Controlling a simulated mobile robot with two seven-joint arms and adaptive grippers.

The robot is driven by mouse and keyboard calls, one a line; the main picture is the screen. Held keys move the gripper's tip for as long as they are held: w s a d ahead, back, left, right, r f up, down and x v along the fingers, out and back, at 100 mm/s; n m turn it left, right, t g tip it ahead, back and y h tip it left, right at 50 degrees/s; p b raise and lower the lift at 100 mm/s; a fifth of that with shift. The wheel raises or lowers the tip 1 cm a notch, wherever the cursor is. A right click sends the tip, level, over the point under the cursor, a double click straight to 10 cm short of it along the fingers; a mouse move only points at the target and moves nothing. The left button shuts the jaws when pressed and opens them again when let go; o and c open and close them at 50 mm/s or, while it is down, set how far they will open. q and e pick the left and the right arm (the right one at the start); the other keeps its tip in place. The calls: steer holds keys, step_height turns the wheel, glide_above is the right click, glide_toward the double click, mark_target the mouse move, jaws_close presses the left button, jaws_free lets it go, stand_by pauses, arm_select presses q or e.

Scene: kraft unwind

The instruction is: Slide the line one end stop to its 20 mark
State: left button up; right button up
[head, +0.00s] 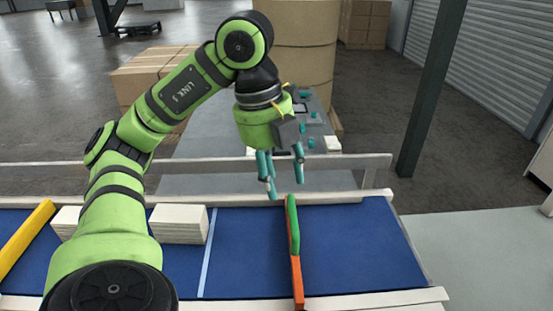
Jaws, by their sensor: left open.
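A bar, green at its far part and orange at its near part (296,275), lies across the blue belt (360,245); it looks like the end stop. My left gripper (284,174) hangs fingers down just beyond the bar's green far end, near the far rail. Its teal fingers are apart with nothing between them. I cannot tell whether they touch the bar. No 20 mark or scale is readable. My right gripper is not in view.
Pale stacks (180,225) sit on the belt at left, partly behind my left arm. A yellow bar (22,240) crosses the belt at far left. A white line (207,255) crosses the belt. The belt right of the end stop is bare. A dark post (432,90) stands behind.

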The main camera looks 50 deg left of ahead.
arm_select(q)
steer(key=shift+s+a+r, duration=0.15)
steer(key=shift+r, duration=0.8)
